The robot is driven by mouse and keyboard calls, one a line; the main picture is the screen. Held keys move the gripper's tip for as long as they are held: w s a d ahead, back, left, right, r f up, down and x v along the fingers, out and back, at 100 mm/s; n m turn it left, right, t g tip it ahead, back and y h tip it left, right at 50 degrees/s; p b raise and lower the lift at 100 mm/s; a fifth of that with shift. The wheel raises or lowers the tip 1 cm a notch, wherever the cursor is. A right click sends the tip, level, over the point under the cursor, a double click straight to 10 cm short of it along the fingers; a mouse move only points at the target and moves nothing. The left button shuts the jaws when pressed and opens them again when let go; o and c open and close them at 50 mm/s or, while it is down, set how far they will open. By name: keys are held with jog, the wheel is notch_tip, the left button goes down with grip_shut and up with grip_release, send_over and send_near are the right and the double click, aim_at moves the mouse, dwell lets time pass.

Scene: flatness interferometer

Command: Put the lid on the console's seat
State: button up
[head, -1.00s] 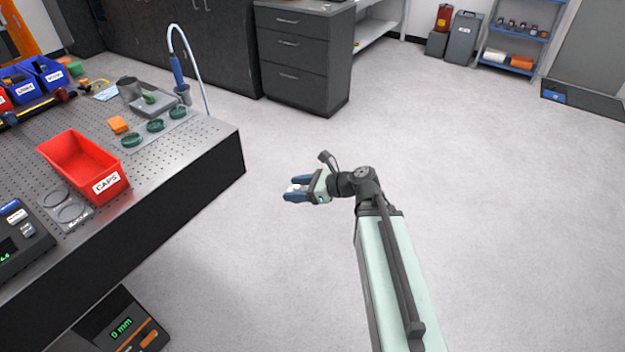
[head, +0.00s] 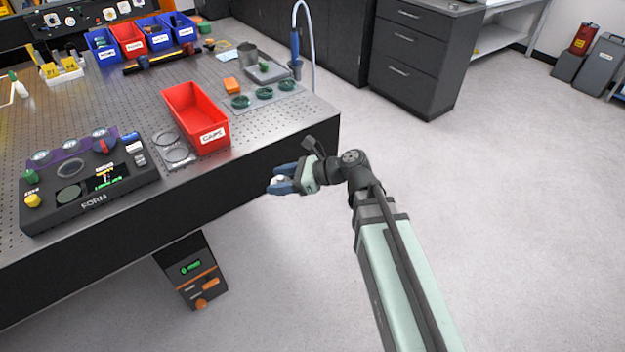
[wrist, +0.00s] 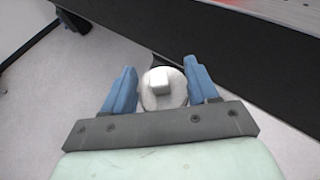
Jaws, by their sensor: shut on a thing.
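My gripper (head: 277,184) is shut on a round white lid with a square knob. The lid (wrist: 163,88) shows between the blue fingers in the wrist view, and a small pale part of it shows between them in the head view. The gripper is in front of the table's front side, apart from the console. The dark console (head: 125,196), marked FORM, stands at the left front of the table. Its top has a dark ring (head: 72,168), a round greenish disc (head: 69,193), several knobs and a small display. I cannot tell for sure which round spot is the seat.
A red CAPS bin (head: 190,118) and a plate with two round recesses (head: 177,155) stand right of the console. Green round parts (head: 240,101) lie behind. The table's front edge (head: 270,147) lies between my gripper and the tabletop.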

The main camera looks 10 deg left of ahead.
aim_at(72, 169)
jog(key=s+a+r+n+g, duration=0.2)
jog(key=s+a+r, duration=0.2)
jog(key=a, duration=1.2)
jog(key=s+a+r+n+g+h, duration=0.1)
jog(key=s+a+r, duration=0.3)
jog(key=a, duration=1.2)
jog(key=s+a+r+n+g, duration=0.3)
jog(key=s+a, duration=0.8)
jog(key=a, duration=0.5)
jog(key=shift+s+r+g, duration=0.1)
jog(key=shift+r+g, duration=0.2)
jog(key=shift+r, duration=0.45)
jog(key=w+a+r+m+t+y, duration=0.1)
jog(key=w+a+r+m+t, duration=0.2)
jog(key=w+a+m+t, duration=0.6)
jog(key=shift+w+d+f+n+g, duration=0.25)
jog(key=shift+f+n+g, duration=0.25)
jog(key=shift+f, duration=0.65)
jog(key=shift+w+d+f+n+g, duration=0.15)
jog(key=shift+w+f+n+g, duration=0.3)
jog(key=shift+f, duration=0.65)
jog(key=shift+w+d+f+n+g, duration=0.1)
jog(key=shift+d+f+n+g, duration=0.2)
jog(key=shift+f+n, duration=0.6)
jog(key=shift+a+f+m, duration=0.1)
jog(key=shift+f+m, duration=0.15)
jog(key=shift+f, duration=0.55)
jog(key=o, duration=1.2)
